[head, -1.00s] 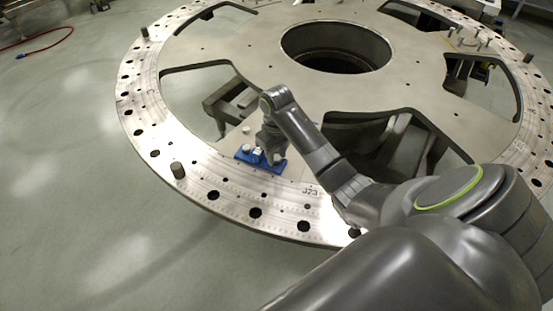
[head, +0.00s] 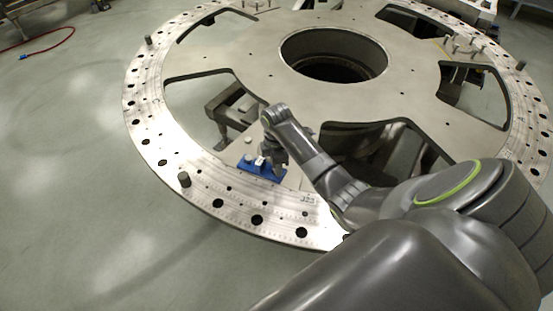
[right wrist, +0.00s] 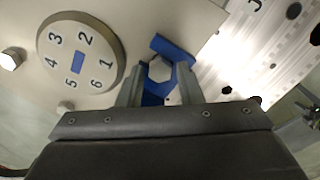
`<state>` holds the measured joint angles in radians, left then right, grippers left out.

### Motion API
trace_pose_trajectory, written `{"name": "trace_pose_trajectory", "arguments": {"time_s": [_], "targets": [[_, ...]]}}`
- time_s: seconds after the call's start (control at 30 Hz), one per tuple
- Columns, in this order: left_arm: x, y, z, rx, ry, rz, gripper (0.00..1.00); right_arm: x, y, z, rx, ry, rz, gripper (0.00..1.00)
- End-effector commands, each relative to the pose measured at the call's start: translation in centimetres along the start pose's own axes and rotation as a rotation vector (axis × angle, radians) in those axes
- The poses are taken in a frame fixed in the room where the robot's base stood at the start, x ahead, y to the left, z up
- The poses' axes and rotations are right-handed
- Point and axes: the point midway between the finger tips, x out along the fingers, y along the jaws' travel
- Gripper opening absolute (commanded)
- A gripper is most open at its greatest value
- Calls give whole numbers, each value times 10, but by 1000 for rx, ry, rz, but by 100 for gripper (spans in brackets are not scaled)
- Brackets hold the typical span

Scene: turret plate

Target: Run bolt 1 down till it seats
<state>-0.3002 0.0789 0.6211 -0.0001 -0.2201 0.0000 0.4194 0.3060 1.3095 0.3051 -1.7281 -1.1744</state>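The bolt has a grey hexagonal head and shows in the right wrist view (right wrist: 160,70), over a blue piece (right wrist: 168,46). Which number this bolt bears I cannot read. My right gripper (right wrist: 160,66) has its two fingers on either side of the bolt head, with narrow blue strips visible between the fingers and the head. In the head view my right gripper (head: 272,158) points down at the blue piece (head: 252,168) on the ring-shaped turret plate (head: 225,195). The gripper hides part of the blue piece. My left gripper is not in view.
A round disc (right wrist: 98,55) marked 1 to 6 lies left of the bolt in the wrist view. Another hex head (right wrist: 12,58) is at far left. The plate has large openings and many holes.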

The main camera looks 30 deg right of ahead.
Motion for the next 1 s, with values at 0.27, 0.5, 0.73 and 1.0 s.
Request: {"name": "trace_pose_trajectory", "arguments": {"time_s": [0.27, 0.5, 0.73, 1.0], "targets": [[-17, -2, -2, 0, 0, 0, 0, -2, 0, 0, -307, 1, -1, 33], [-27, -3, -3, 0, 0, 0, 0, -2, 0, 0, -574, 0, -1, 33], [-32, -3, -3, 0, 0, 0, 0, -1, 0, 0, -768, -1, 0, 33], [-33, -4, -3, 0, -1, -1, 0, 0, 0, 0, -846, 0, 0, 33]]}}
